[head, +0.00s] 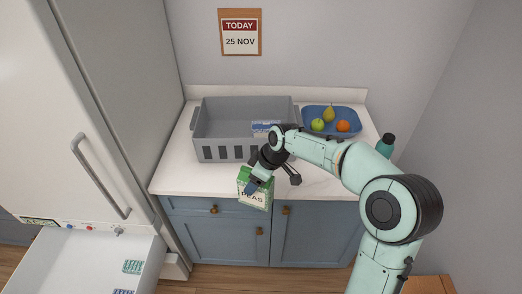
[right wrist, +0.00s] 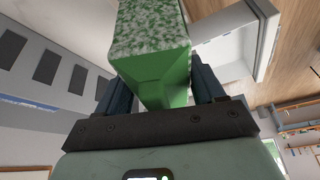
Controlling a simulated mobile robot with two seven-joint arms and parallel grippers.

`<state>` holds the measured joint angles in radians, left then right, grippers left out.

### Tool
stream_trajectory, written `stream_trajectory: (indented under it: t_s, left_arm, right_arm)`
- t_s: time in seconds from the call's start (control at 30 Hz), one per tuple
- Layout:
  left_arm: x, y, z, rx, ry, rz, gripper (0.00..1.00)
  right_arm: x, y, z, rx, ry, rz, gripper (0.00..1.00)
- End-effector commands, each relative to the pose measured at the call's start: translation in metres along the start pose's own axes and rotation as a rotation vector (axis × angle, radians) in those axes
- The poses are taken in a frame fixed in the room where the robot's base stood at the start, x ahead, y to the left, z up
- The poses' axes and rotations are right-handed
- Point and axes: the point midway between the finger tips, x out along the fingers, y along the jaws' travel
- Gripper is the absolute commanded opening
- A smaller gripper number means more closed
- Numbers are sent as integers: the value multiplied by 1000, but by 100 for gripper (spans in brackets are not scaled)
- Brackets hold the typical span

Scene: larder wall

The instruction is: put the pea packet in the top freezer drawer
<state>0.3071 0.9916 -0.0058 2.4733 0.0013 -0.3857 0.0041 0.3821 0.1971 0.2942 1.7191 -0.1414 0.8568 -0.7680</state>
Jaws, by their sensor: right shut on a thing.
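The green and white pea packet (head: 255,194) hangs in my right gripper (head: 259,183), in front of the counter's front edge. The gripper is shut on it; in the right wrist view the packet (right wrist: 152,60) sits between the two dark fingers (right wrist: 168,88). The open white freezer drawer (head: 85,262) is at the lower left, apart from the packet and partly cut off by the frame. A teal-green packet (head: 132,267) lies in it, and part of another (head: 123,291) shows at the bottom edge. My left gripper is not in view.
A grey crate (head: 226,152) stands on the white counter (head: 180,178) with a blue and white box (head: 265,127) in it.

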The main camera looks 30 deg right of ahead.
Motion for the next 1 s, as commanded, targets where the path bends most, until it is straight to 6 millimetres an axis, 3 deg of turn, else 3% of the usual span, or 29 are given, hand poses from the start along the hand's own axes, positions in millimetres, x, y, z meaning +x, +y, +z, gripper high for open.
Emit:
stream_trajectory:
  t_s: [0.2, 0.3, 1.0]
  left_arm:
    - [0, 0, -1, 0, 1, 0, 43]
    - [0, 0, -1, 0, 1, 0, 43]
    - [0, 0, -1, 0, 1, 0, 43]
  right_arm:
    - [101, -47, 46, 204, -8, 81, 16]
    - [134, -62, 59, 273, -6, 113, 16]
    - [253, -107, 118, 566, -4, 236, 16]
